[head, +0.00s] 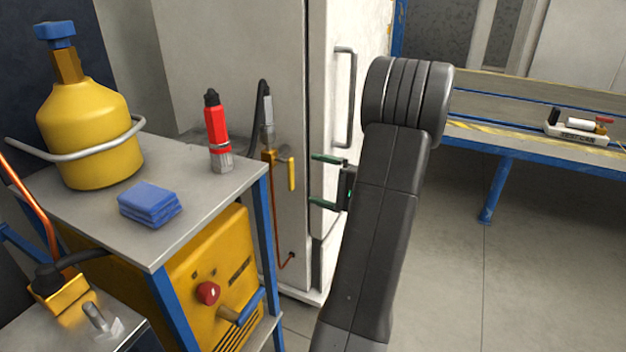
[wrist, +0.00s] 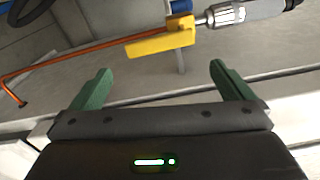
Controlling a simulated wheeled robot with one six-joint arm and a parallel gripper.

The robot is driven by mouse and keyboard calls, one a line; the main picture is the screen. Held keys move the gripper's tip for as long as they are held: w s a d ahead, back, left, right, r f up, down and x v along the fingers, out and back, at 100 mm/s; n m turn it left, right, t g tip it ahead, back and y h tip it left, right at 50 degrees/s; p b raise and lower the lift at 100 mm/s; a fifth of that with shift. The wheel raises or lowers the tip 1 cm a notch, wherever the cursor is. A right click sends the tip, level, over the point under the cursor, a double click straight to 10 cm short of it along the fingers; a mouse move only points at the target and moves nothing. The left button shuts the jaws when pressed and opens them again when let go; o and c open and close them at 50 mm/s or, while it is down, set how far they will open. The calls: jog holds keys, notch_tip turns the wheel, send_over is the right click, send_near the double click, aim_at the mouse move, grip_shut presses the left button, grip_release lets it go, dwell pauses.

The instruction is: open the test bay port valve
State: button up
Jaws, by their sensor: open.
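A valve with a yellow lever (head: 291,172) sits on the side of the white cabinet, between a grey hose connector above and an orange pipe below. The lever hangs down, roughly in line with the pipe. In the wrist view the yellow lever (wrist: 160,41) lies across the top middle, with the metal connector (wrist: 228,16) to its right. My gripper (head: 316,180) is open and empty, its green fingers pointing at the valve from the right. In the wrist view, my gripper's fingertips (wrist: 160,70) are short of the lever, with a gap between.
The white cabinet (head: 240,65) has a long door handle (head: 345,100). A bench (head: 540,120) stands at right. Floor between is clear.

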jog(key=v, duration=1)
jog(key=shift+d, duration=0.45)
dwell(0.6)
jog(key=p+v, duration=0.3)
jog(key=v, duration=1)
jog(key=shift+d, duration=0.35)
jog(key=shift+a+f, duration=0.1)
jog(key=shift+f, duration=0.05)
jog(key=b+x, duration=0.3)
jog(key=x, duration=1)
jog(key=shift+a, duration=0.3)
